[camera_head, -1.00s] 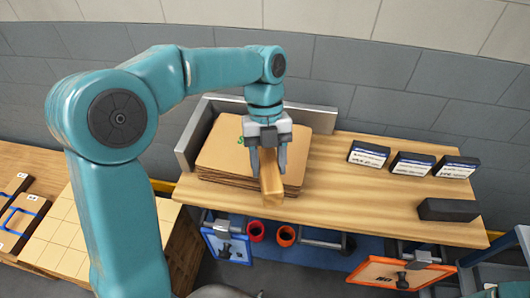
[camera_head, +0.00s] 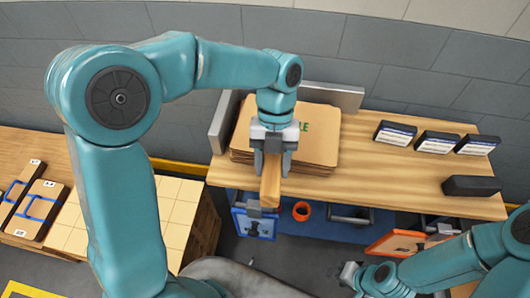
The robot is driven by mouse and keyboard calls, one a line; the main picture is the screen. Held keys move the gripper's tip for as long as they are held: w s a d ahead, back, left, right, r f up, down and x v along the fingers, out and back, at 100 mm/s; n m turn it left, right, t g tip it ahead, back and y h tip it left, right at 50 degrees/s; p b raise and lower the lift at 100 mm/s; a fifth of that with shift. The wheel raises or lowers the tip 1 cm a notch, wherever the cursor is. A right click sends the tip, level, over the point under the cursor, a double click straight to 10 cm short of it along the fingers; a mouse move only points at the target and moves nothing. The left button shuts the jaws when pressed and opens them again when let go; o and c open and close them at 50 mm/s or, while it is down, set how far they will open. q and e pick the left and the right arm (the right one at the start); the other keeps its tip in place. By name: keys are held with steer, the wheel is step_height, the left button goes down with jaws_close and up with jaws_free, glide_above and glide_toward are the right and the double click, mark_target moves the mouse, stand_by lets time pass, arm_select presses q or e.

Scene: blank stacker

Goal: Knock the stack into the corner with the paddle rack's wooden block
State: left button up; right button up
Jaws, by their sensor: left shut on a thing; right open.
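The stack of brown cardboard blanks (camera_head: 318,140) lies on the wooden table, with green print on its top sheet. A grey metal corner fence (camera_head: 335,96) stands along its left and back sides. My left gripper (camera_head: 272,160) is shut on the wooden block (camera_head: 270,188), which points down toward the front of the stack. The block overlaps the stack's front edge in view; I cannot tell whether they touch. My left gripper hides part of the stack. My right gripper (camera_head: 350,276) is open and empty, low in front of the table.
Several dark labelled boxes (camera_head: 437,142) and a black block (camera_head: 471,186) sit on the table's right. Below hang a blue-framed panel (camera_head: 254,224) and an orange-framed panel (camera_head: 395,243), with a red-orange cup (camera_head: 301,211).

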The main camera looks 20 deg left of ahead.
arm_select(q)
steer(key=shift+s+d+r+m, duration=0.1)
steer(key=shift+s+d+m, duration=0.2)
steer(key=shift+d, duration=0.15)
steer(key=shift+d+r, duration=0.1)
steer(key=shift+d, duration=0.65)
step_height(320, 180, down, 11)
steer(key=b, duration=0.8)
steer(key=shift+a, duration=0.2)
arm_select(e)
step_height(320, 180, down, 8)
steer(key=shift+a, duration=0.2)
steer(key=shift+r, duration=0.1)
arm_select(q)
steer(key=shift+w+a+p, duration=0.15)
steer(key=shift+w+p, duration=0.1)
steer(key=shift+w, duration=0.35)
steer(key=shift+w+a+p, duration=0.15)
steer(key=shift+w+p, duration=0.05)
steer(key=shift+w, duration=0.35)
arm_select(e)
steer(key=shift+r, duration=0.5)
